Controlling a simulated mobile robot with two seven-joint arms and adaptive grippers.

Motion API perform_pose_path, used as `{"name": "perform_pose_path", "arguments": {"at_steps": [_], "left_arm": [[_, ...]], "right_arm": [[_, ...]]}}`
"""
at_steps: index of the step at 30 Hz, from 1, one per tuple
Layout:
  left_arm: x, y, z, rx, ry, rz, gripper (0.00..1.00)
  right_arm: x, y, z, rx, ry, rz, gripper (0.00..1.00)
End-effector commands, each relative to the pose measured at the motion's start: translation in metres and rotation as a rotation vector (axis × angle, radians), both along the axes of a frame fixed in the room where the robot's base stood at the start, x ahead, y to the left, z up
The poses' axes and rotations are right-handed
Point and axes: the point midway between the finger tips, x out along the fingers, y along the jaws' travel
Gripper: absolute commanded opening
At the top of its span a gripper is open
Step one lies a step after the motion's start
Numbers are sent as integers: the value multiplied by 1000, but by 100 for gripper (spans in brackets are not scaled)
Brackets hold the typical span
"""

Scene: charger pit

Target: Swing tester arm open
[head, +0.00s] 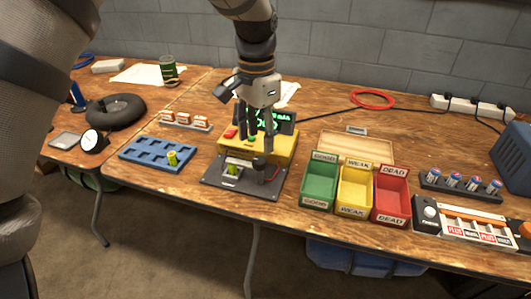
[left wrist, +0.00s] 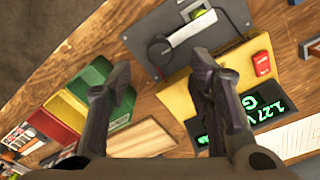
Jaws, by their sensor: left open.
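The tester is a yellow housing (head: 283,144) with a dark plate (head: 215,178) in front, on the wooden table. In the left wrist view, its pale arm (left wrist: 192,28) runs from a round black knob (left wrist: 160,48) across the plate, close to a yellow-green battery (left wrist: 204,16). The battery also shows in the head view (head: 233,170). My left gripper (head: 255,148) points down in front of the housing, fingers apart and empty. The fingertips look near the knob; contact cannot be told. The green display (left wrist: 240,110) reads about 1.27 V. My right gripper is out of view.
Green (head: 320,186), yellow (head: 354,189) and red (head: 391,198) bins stand right of the tester. A blue tray (head: 150,152) holding one battery is on the left. A wooden tray (head: 355,147) lies behind the bins. A battery rack (head: 460,186) is at the right.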

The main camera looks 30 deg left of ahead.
Motion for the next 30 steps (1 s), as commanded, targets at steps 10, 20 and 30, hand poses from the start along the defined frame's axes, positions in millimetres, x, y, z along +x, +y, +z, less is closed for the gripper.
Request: {"name": "perform_pose_path", "arguments": {"at_steps": [10, 20, 30], "left_arm": [[0, 0, -57, 0, 1, 0, 48], [0, 0, -58, 1, -1, 0, 32], [1, 0, -58, 0, 0, -1, 0]], "right_arm": [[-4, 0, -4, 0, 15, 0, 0], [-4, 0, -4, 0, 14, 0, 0], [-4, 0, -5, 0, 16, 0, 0]]}}
